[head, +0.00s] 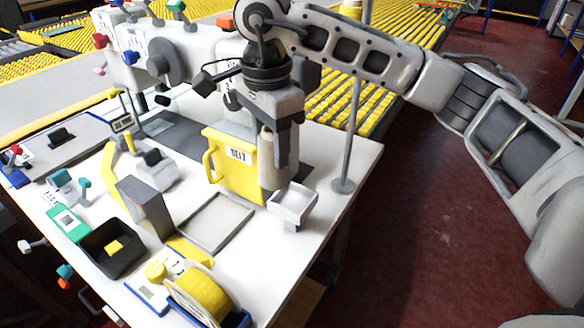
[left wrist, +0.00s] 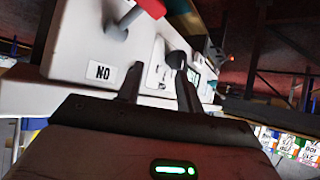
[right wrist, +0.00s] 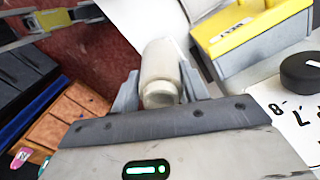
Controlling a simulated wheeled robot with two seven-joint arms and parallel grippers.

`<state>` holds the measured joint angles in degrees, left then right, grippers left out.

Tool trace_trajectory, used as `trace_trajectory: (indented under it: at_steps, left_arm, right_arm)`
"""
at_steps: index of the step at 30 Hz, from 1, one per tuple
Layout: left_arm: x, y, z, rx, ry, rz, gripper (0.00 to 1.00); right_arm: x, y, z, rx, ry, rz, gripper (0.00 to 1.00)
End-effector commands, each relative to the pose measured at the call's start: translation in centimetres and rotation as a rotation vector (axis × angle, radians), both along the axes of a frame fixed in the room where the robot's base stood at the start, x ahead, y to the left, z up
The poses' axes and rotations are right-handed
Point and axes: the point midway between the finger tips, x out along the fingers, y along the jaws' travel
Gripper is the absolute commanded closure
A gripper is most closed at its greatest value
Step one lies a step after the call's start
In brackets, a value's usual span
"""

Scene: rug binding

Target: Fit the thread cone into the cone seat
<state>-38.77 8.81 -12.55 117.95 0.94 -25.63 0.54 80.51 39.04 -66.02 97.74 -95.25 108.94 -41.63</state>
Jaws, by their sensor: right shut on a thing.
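A cream thread cone (right wrist: 160,65) is between the fingers of my right gripper (right wrist: 160,88) in the right wrist view, and the gripper is shut on it. In the head view my right gripper (head: 277,165) points down at the table's right part, beside the yellow box and behind a small white square tray; the cone (head: 265,142) is partly covered by the fingers. I cannot pick out the cone seat with certainty. My left gripper (left wrist: 158,85) shows only in its wrist view; its fingers are apart with nothing between them, near a white machine body.
A yellow labelled box (head: 235,168) stands left of my right gripper, and the white tray (head: 293,205) in front. A thin grey pole (head: 351,130) rises at the right edge. A yellow roll (head: 203,294), a black bin (head: 112,248) and a flat grey tray (head: 215,222) occupy the front.

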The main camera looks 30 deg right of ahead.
Motion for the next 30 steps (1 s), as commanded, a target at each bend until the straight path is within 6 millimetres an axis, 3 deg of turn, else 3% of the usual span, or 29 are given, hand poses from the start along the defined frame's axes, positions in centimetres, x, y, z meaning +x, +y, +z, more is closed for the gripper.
trace_trajectory:
  at_steps: [6, 14, 21, 30]
  left_arm:
    - [0.2, 0.1, 0.4, 0.006, -0.001, -0.001, 0.64]
    - [0.6, 0.2, 0.9, 0.005, -0.017, 0.003, 0.64]
    - [0.8, 0.1, 1.7, 0.001, -0.020, 0.012, 0.64]
    - [0.6, 0.2, 0.9, 0.002, -0.008, 0.014, 0.64]
  right_arm:
    - [0.6, -3.0, -3.7, 0.000, 0.002, -0.001, 0.83]
    - [0.9, -4.5, -5.6, 0.000, 0.002, -0.001, 0.83]
    - [1.0, -4.5, -8.6, 0.001, 0.002, 0.003, 0.83]
    - [1.0, -4.4, -8.9, 0.001, -0.001, 0.003, 0.83]
